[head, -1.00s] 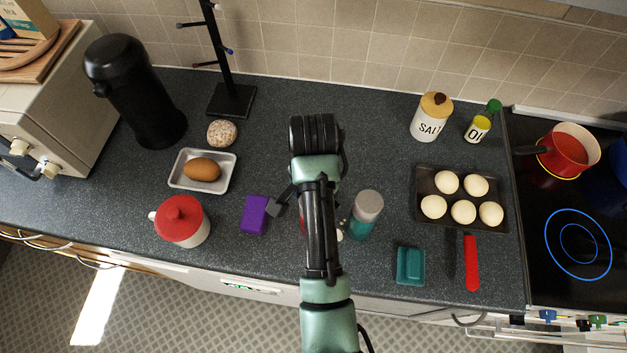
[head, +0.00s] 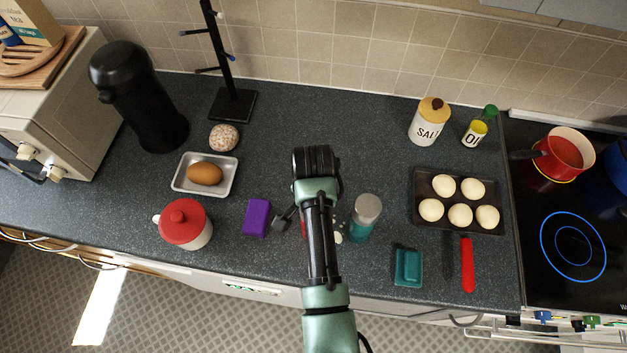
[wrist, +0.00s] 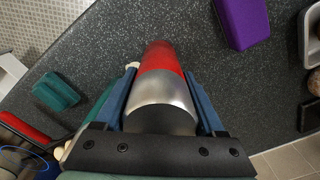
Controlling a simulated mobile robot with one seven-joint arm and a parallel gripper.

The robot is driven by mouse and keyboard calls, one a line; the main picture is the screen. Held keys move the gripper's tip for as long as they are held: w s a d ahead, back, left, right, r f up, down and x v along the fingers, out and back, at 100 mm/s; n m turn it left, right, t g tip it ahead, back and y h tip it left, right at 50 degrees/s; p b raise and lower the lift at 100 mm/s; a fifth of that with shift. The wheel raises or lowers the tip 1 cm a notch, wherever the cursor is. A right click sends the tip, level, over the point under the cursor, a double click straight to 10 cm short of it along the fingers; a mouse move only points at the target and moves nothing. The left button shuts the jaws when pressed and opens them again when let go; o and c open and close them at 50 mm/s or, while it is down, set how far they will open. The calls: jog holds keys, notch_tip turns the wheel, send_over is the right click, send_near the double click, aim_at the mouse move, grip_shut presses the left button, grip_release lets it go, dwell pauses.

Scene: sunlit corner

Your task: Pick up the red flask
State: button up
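The red flask (wrist: 160,62) has a red body and a silver lid. In the wrist view it lies between the blue fingers of my gripper (wrist: 160,76), with a finger close along each side. The fingers look apart around it; I cannot see a firm grip. In the head view my arm hides most of the flask, and only a thin red strip (head: 304,229) shows left of the arm. The flask stands on the dark counter near its front edge.
A teal flask with a grey lid (head: 363,219) stands just right of my arm. The red-lidded pot (head: 186,222) is further left. The counter behind my wrist is clear.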

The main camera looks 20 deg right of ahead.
grip_shut()
jog(key=shift+r, duration=0.1)
